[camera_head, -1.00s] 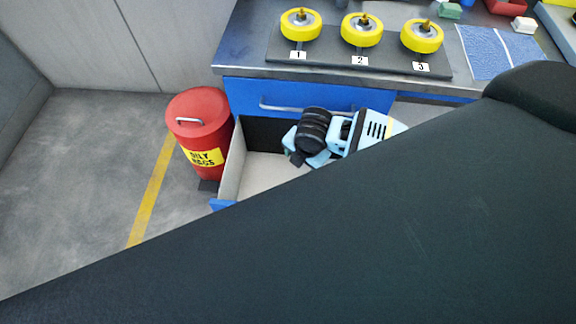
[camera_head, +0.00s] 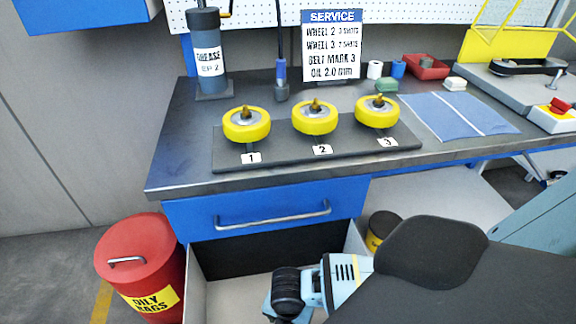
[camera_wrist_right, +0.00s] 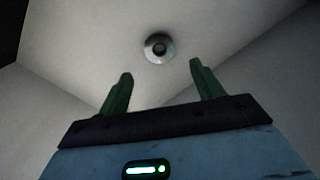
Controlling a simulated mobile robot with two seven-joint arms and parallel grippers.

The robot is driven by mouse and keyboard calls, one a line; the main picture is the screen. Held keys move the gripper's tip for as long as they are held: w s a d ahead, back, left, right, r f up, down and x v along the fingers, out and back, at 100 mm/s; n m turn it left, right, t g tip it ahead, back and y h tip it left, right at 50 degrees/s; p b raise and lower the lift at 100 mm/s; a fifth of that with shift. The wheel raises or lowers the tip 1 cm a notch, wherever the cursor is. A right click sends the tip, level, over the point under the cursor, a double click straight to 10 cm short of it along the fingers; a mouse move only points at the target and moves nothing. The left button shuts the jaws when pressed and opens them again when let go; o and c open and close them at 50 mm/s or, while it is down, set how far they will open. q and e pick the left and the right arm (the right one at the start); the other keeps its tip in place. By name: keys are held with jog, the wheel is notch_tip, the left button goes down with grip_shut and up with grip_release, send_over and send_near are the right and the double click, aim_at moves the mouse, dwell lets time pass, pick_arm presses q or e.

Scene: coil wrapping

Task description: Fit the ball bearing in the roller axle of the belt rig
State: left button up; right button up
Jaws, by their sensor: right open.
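The ball bearing (camera_wrist_right: 159,46), a small metallic ring with a dark centre, lies on the pale floor of the open drawer (camera_head: 196,290) in the right wrist view. My right gripper (camera_wrist_right: 160,75) is open and empty, with the bearing just beyond its two green fingertips, roughly centred between them. In the head view my right arm reaches down into the drawer, and its fingers are hidden there. The belt rig (camera_head: 490,85) stands at the right of the bench, a grey base with a black belt and a yellow guard. I cannot make out its roller axle clearly. My left gripper is not in view.
Pale drawer walls close around the right gripper. Three yellow wheels (camera_head: 315,117) stand on a dark numbered plate on the bench (camera_head: 180,150). A blue mat (camera_head: 460,114) and a red tray (camera_head: 427,67) lie near the rig. A red bin (camera_head: 140,260) stands left of the drawer.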

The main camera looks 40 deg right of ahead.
jog(key=shift+f+b, duration=0.8)
jog(key=shift+f, duration=2.8)
jog(key=c, duration=1.1)
